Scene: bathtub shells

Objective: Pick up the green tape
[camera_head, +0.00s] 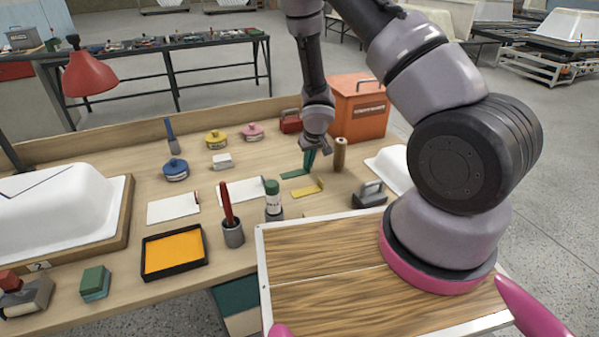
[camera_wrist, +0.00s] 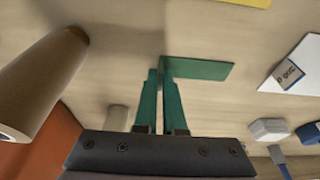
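The green tape (camera_head: 295,173) is a flat green strip on the workbench, lying right below my gripper (camera_head: 309,158). In the wrist view the green tape (camera_wrist: 203,70) extends to the right of my fingertips (camera_wrist: 159,76), with a short raised-looking edge at its left end close to them. My gripper's teal fingers point down at that end, with a narrow gap between them. The similar colour hides whether the fingers touch the tape. The tape lies flat on the bench.
A yellow angled strip (camera_head: 308,189) lies just in front. A brown cylinder (camera_head: 340,154) stands close to my gripper's right, with an orange box (camera_head: 358,107) behind. A grey handled tool (camera_head: 370,195) and a green-capped bottle (camera_head: 273,198) are nearby. White sheets (camera_head: 241,191) lie left.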

